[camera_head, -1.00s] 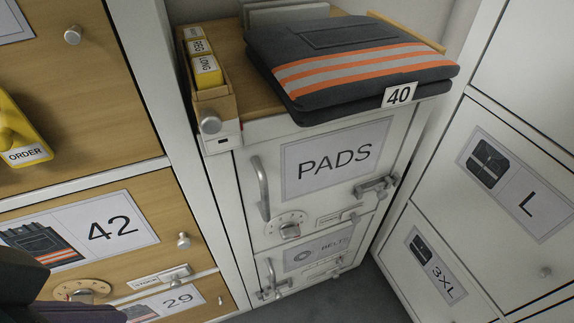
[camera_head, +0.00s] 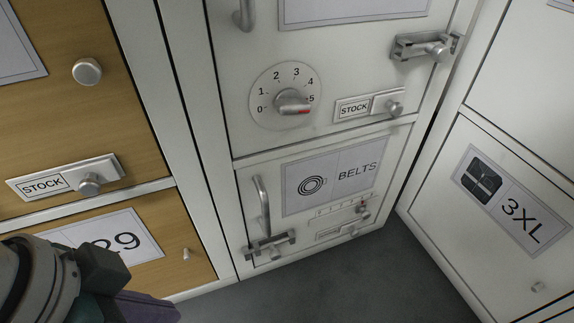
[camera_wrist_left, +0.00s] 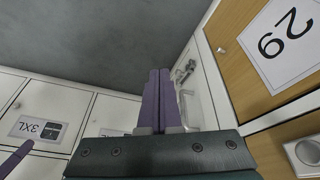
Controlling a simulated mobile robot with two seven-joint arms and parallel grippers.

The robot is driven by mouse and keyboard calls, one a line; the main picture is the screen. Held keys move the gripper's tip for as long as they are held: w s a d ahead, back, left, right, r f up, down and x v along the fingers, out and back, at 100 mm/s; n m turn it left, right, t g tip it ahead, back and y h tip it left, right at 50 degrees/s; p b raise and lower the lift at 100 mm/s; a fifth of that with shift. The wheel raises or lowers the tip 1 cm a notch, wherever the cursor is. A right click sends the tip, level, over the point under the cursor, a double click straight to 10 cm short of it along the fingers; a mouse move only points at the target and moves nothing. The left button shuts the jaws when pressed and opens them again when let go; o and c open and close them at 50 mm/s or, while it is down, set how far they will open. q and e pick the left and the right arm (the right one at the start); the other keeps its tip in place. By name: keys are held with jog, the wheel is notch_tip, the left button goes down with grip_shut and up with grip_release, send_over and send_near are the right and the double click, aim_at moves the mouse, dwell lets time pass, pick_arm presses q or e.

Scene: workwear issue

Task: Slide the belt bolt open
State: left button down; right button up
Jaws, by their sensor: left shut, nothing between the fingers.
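The belt bolt (camera_head: 270,244) is a grey metal slide bolt with a small knob. It sits low on the left side of the white BELTS door (camera_head: 312,222), under a vertical bar handle (camera_head: 262,205). I cannot tell how far its bar is slid. My left gripper (camera_head: 150,307) is at the lower left of the head view, apart from the bolt and to its left. In the left wrist view its two purple fingers (camera_wrist_left: 158,98) are together, with nothing between them. The white front with metal fittings (camera_wrist_left: 186,75) is just right of the fingers there.
Above the BELTS door is a white door with a 0–5 dial (camera_head: 288,97), a STOCK slider (camera_head: 370,107) and another bolt (camera_head: 425,47). Wooden drawers (camera_head: 60,120) with knobs stand left. A white 3XL locker (camera_head: 490,200) stands right. The grey floor (camera_head: 340,285) is clear.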

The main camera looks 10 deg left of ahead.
pick_arm(q)
jog(key=w+a+f+m+t+h+b, duration=0.2)
jog(key=w+f+m+h, duration=0.1)
jog(key=w+f, duration=0.6)
jog(key=shift+w+a+f+b, duration=0.35)
jog(key=shift+w, duration=0.3)
pick_arm(e)
notch_tip(320, 180, down, 5)
jog(key=shift+r, duration=0.2)
pick_arm(q)
jog(key=w+d+r+b+x, duration=0.1)
jog(key=b+x, duration=1)
jog(key=x, duration=0.2)
jog(key=shift+w+d, duration=0.25)
pick_arm(e)
notch_tip(320, 180, down, 11)
pick_arm(q)
jog(key=shift+f, duration=0.1)
